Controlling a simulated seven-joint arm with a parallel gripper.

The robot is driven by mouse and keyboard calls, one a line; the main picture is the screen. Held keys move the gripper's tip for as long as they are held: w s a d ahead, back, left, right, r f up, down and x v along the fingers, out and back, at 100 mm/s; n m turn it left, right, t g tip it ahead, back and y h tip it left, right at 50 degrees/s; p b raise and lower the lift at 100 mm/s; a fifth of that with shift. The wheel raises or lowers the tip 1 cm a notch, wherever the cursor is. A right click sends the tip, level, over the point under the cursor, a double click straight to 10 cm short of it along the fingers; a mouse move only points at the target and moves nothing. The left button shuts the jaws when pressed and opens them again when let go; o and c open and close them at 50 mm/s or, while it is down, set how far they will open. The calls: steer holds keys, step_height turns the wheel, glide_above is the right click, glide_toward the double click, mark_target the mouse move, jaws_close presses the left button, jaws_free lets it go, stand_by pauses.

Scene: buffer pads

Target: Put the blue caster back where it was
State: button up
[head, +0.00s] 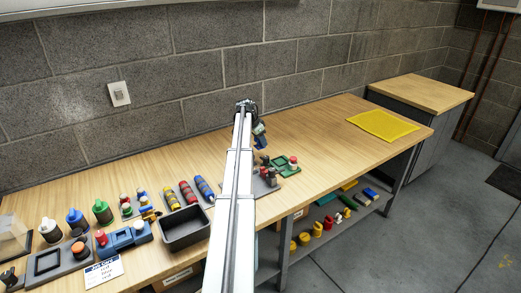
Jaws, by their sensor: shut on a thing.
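My arm reaches away from me over the workbench, and my gripper (258,132) is at its far end, small and partly hidden by the arm. It is shut on a small blue thing (259,129), which looks like the blue caster; its details are too small to read. It hangs above the bench, behind a dark grey fixture (266,184) that my arm partly covers. A green tray (292,171) with a red-topped piece stands just right of that fixture.
A black bin (185,238) stands left of my arm. Red, yellow and blue cylinders (203,189) lie behind it. Several bottles (76,218) and a card (103,272) are further left. A yellow mat (383,125) lies far right, with bare wood between. A shelf (314,250) below holds coloured parts.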

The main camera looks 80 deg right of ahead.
mark_target(261, 148)
steer(key=shift+f, duration=2.3)
steer(key=shift+f, duration=0.15)
steer(key=o, duration=1.2)
steer(key=v, duration=1.2)
